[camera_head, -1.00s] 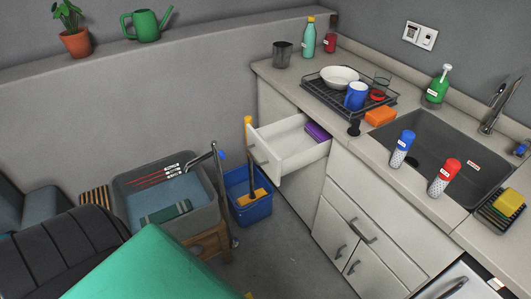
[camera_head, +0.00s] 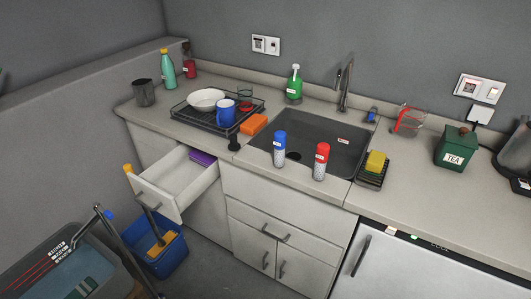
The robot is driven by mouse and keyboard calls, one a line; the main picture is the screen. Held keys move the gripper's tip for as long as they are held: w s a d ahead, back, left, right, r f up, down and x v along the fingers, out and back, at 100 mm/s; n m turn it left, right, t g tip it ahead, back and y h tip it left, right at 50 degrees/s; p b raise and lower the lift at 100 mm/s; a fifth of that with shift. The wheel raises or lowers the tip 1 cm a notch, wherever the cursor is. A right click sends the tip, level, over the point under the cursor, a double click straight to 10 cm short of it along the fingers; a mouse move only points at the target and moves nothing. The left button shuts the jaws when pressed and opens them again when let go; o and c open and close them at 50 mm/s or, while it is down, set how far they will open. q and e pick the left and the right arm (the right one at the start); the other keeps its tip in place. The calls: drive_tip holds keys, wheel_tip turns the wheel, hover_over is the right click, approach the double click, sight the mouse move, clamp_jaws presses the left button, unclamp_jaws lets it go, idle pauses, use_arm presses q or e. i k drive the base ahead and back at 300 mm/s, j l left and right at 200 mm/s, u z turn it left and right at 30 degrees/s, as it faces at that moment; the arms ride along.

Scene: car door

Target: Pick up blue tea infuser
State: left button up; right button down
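The blue tea infuser (camera_head: 279,148) has a blue top with a small label and a pale perforated lower body. It stands upright at the front left rim of the sink. The red tea infuser (camera_head: 321,161), of the same shape, stands upright a little to its right, with a gap between them. Neither of my grippers is in view.
The sink (camera_head: 338,140) lies behind the infusers. An orange sponge (camera_head: 254,124) and a dish rack (camera_head: 190,117) with a blue mug (camera_head: 226,112) are to the left. An open drawer (camera_head: 150,203) juts out below the counter. The yellow sponge (camera_head: 376,162) sits right of the sink.

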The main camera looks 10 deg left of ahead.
sight(280, 137)
drive_tip(key=i+j, duration=0.25)
drive_tip(key=j, duration=0.2)
drive_tip(key=i+j, duration=0.3)
drive_tip(key=i+j+z, duration=0.1)
drive_tip(key=i+j, duration=0.15)
drive_tip(key=j, duration=0.3)
